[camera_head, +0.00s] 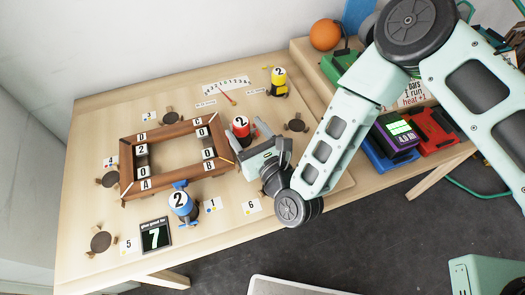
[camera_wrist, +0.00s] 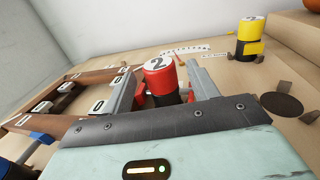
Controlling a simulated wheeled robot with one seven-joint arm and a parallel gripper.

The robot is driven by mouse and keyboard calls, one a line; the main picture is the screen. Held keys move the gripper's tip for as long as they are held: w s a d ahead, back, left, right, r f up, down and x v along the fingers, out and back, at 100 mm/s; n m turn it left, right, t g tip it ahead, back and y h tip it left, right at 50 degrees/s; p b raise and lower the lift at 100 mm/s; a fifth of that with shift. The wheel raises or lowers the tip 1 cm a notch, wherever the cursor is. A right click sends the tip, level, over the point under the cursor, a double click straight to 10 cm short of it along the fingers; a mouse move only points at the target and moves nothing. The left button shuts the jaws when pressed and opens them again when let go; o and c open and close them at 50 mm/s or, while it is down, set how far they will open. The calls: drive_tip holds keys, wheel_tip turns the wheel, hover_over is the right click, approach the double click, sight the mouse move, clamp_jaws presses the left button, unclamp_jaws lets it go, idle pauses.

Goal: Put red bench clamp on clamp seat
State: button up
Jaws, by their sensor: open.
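The red bench clamp (camera_head: 240,125), with a white top marked 2, stands upright by the right side of the wooden frame. In the wrist view the red clamp (camera_wrist: 160,80) shows between the fingers of my open gripper (camera_wrist: 163,92); its lower part is hidden and I cannot tell whether they touch it. My gripper (camera_head: 256,147) reaches it from the front right. A dark round clamp seat (camera_head: 295,125) lies to the right, with another behind the frame (camera_head: 172,119) and two at the left, (camera_head: 109,180) and (camera_head: 101,242). The right seat also shows in the wrist view (camera_wrist: 282,104).
The wooden frame (camera_head: 165,191) has lettered corners. A blue clamp (camera_head: 181,207) stands at its front, a yellow clamp (camera_head: 278,84) at the back right. A timer sign (camera_head: 155,236) reads 7. Numbered cards lie around. A raised shelf with boxes (camera_head: 435,130) is right.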

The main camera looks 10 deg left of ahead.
drive_tip(key=v, duration=0.2)
drive_tip(key=b+v, duration=0.1)
drive_tip(key=v, duration=0.2)
drive_tip(key=f+b+v, duration=0.1)
drive_tip(key=v, duration=0.2)
drive_tip(key=shift+s+d+r+b, duration=0.35)
drive_tip(key=shift+s+r+b, duration=0.05)
drive_tip(key=shift+r+b, duration=0.1)
